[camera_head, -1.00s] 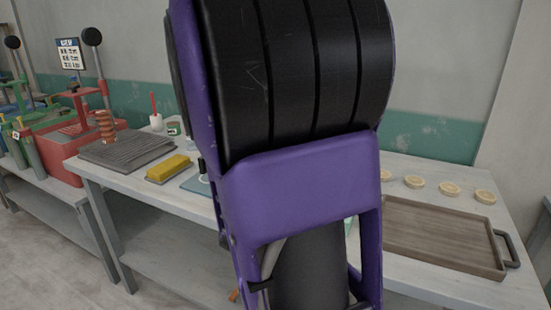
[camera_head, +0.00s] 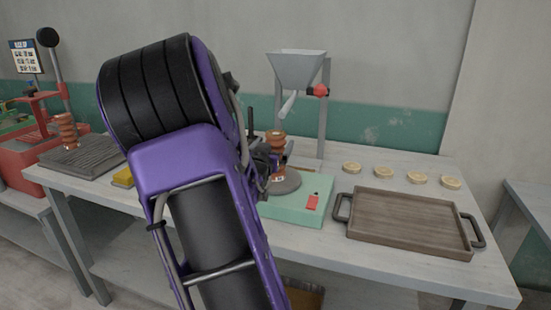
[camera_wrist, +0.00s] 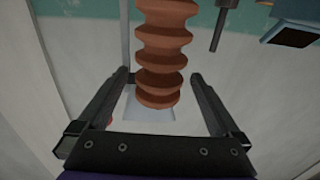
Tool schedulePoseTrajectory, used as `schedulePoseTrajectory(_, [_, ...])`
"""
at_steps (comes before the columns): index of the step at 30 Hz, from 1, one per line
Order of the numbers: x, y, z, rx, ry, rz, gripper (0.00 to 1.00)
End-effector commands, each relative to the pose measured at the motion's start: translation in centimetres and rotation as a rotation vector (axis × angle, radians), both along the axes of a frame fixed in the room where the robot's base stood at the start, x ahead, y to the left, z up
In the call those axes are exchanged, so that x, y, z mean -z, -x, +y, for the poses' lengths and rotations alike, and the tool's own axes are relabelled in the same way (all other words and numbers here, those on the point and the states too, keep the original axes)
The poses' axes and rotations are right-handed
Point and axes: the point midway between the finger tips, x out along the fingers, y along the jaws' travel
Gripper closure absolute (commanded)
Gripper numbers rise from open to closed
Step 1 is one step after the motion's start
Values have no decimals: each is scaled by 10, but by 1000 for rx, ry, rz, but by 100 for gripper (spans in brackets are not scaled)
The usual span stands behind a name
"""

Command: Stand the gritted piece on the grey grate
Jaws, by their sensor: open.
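A ribbed terracotta piece (camera_head: 277,143) stands upright on the round grey disc (camera_head: 287,184) of a mint-green machine (camera_head: 316,188). I cannot tell grit on its surface. My gripper (camera_head: 268,160) is at its left side in the head view, partly hidden by my arm. In the wrist view, the piece (camera_wrist: 163,45) shows between the two spread fingers of my open gripper (camera_wrist: 158,76); contact is not clear. The grey grate (camera_head: 86,157) lies at the table's left end, with another ribbed terracotta piece (camera_head: 66,130) upright at its back left.
A grey hopper (camera_head: 297,66) on a stand rises behind the machine. A wooden tray (camera_head: 410,222) and several pale discs (camera_head: 383,172) are to the right. A yellow block (camera_head: 122,178) is partly behind my arm, between grate and machine.

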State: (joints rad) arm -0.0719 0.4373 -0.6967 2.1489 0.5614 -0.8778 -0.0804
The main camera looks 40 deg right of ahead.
Motion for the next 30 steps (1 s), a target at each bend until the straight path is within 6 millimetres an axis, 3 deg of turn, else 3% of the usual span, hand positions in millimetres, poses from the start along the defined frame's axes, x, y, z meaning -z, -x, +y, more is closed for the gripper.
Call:
schedulePoseTrajectory(3, [-1, -6, -13, 2, 2, -1, 0])
schedulePoseTrajectory(12, [-1, -9, -16, 1, -1, -1, 2])
schedulePoseTrajectory(27, [-1, -9, -15, 1, 0, -1, 92])
schedulePoseTrajectory(30, [-1, -9, -15, 1, 0, -1, 100])
